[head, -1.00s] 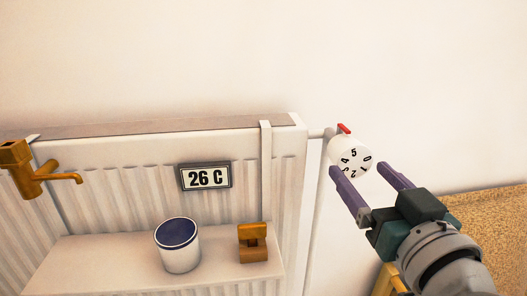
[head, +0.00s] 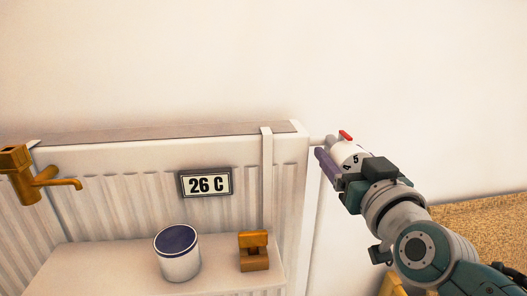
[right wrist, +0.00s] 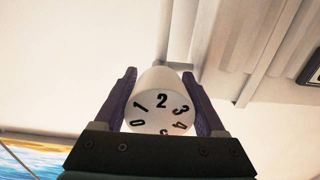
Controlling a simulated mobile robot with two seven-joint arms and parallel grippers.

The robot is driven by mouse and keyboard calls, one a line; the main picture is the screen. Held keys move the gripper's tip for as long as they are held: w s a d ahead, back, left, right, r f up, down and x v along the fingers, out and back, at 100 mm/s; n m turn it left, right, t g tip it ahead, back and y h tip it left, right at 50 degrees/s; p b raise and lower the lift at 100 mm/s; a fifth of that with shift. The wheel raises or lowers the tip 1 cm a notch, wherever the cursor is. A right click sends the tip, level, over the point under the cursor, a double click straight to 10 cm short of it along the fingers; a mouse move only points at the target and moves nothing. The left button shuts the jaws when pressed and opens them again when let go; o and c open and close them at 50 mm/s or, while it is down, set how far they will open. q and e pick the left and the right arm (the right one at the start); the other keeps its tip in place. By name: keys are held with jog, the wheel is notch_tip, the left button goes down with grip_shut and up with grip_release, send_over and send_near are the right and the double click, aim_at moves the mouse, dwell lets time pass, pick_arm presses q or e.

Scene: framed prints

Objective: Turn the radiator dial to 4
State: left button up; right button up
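The white radiator dial (head: 344,151) sits at the upper right end of the radiator, with a red pointer (head: 346,136) above it. In the head view the 5 shows on its face, on the side towards the pointer; my gripper hides most other digits. In the right wrist view the dial (right wrist: 160,95) shows several black digits, with 2 at the top. My right gripper (right wrist: 160,72) has its purple fingers on both sides of the dial. A gap shows by the right finger there; contact at the left finger is unclear. My left gripper is not in view.
A pot with a dark blue top (head: 177,256) and a brown block (head: 253,251) stand on the white shelf (head: 85,270). The wall above is clear.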

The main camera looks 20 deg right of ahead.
jog(key=c, duration=0.7)
jog(key=shift+m, duration=0.3)
jog(key=m, duration=0.4)
jog(key=shift+m+p, duration=0.3)
jog(key=m, duration=0.3)
jog(key=shift+a+m, duration=0.1)
jog(key=shift+m, duration=0.3)
jog(key=shift+r+m, duration=0.1)
jog(key=shift+m, duration=0.6)
